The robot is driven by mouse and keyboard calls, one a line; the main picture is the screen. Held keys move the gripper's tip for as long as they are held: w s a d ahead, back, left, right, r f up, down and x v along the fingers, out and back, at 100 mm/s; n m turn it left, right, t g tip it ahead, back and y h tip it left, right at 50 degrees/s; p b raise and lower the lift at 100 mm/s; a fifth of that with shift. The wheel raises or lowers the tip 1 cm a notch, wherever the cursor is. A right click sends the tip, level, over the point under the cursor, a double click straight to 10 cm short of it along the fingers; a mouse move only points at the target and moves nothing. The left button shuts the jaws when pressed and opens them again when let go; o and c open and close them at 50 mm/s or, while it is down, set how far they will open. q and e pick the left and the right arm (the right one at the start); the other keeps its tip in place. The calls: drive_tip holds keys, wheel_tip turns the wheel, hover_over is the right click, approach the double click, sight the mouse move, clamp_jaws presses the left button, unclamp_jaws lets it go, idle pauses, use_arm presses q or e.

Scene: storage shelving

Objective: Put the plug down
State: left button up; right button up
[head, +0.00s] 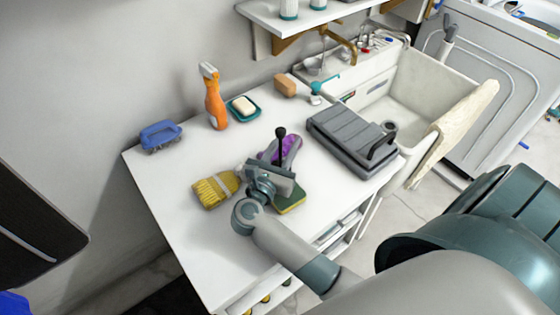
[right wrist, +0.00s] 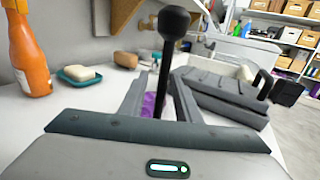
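The plug (head: 281,134) has a black ball on top of a thin black stem. It stands nearly upright at my right gripper (head: 272,172), above the white worktop. In the right wrist view, the plug (right wrist: 173,24) rises between the two grey fingers of my right gripper (right wrist: 160,90), which are close together around it. The plug's lower end and its contact with the fingers are hidden. My left gripper is not in view.
A purple item (head: 290,146), a green-yellow sponge (head: 290,201) and a yellow brush (head: 212,190) crowd the gripper. A grey case (head: 350,135) lies to the right, before the sink (head: 425,88). The worktop (head: 180,235) is clear at front left.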

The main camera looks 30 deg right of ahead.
clamp_jaws()
drive_tip(key=shift+r, duration=0.15)
